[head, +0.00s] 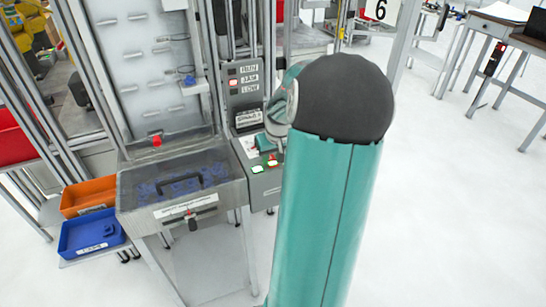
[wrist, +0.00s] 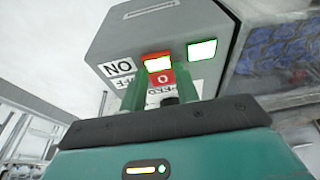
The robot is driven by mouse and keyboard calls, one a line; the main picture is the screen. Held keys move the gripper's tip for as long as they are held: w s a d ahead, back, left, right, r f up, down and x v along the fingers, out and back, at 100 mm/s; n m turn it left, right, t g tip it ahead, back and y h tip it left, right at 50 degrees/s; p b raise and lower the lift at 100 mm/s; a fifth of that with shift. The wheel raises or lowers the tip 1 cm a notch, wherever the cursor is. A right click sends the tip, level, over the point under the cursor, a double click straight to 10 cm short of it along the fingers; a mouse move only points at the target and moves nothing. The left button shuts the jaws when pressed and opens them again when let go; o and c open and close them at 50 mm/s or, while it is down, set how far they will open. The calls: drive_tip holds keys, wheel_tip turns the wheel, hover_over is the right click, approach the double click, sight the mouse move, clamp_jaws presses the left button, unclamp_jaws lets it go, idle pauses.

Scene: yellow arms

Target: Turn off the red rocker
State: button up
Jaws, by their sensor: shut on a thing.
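The red rocker (wrist: 166,77) is on the grey control box (wrist: 150,38) in the wrist view, with a bright lit face and a "0" mark. ON and OFF labels are beside it. My gripper (wrist: 159,84) has its two green fingers on either side of the rocker, shut on it. In the head view the red rocker (head: 273,161) shows small on the sloping control box (head: 263,185). Which way the rocker is tilted I cannot tell.
A green-edged lit button (wrist: 202,50) is beside the rocker. A clear-lidded bin (head: 180,185) with blue parts adjoins the box, with a red knob (head: 157,141) at its back. Orange (head: 88,196) and blue (head: 90,233) trays stand at left. The floor at right is open.

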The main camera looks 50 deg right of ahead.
sight(274, 165)
drive_tip(key=shift+w+d+g+y, duration=0.1)
drive_tip(key=shift+w+g+y, duration=0.25)
drive_tip(key=shift+g, duration=0.35)
drive_tip(key=shift+s, duration=0.1)
drive_tip(key=o, duration=1)
drive_tip(key=shift+r, duration=0.15)
drive_tip(key=r, duration=0.4)
drive_tip(key=s+r, duration=0.1)
drive_tip(key=r, duration=0.4)
drive_tip(key=a+r, duration=0.1)
drive_tip(key=r, duration=0.3)
drive_tip(key=shift+s+r, duration=0.25)
drive_tip(key=shift+s, duration=0.05)
